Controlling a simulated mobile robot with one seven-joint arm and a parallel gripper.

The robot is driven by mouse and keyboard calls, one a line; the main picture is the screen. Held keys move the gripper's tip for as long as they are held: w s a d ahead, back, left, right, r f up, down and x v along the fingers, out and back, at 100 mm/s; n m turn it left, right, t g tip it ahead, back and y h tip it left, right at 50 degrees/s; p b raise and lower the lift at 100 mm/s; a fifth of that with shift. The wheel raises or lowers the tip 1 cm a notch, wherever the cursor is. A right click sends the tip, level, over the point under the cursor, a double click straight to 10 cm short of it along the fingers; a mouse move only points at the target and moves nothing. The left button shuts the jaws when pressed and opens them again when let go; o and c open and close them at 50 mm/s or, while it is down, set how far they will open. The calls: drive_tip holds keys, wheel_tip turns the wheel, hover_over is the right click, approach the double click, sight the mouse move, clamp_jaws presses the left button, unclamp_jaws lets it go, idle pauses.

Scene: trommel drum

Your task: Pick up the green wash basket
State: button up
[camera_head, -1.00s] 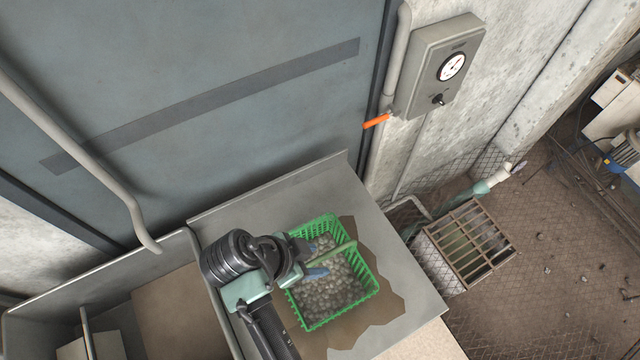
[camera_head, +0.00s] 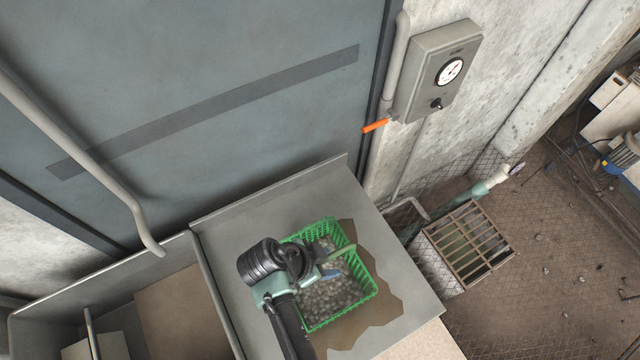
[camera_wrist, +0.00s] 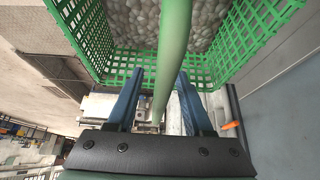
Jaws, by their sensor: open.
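The green wash basket (camera_head: 344,312) sits on the grey metal bench, full of grey pebbles (camera_head: 332,295). It is an open-mesh basket; its mesh wall also shows in the wrist view (camera_wrist: 92,45). Its green bar handle (camera_head: 338,252) spans the top. My gripper (camera_head: 330,265) is over the basket, at the handle. In the wrist view the handle (camera_wrist: 173,45) runs between the two blue fingers of my gripper (camera_wrist: 160,76). The fingers are apart, with a gap beside the handle. My wrist hides the basket's left side in the head view.
The grey bench (camera_head: 425,295) has a brown wet patch around the basket. A large blue-grey panel (camera_head: 220,110) stands behind. A gauge box (camera_head: 440,75) and an orange lever (camera_head: 376,125) are on the wall at the right. A grated box (camera_head: 468,243) stands on the floor beyond the bench.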

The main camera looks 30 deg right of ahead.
drive_tip(key=shift+f, duration=0.25)
idle(0.4)
clamp_jaws()
drive_tip(key=shift+r, duration=0.1)
idle(1.2)
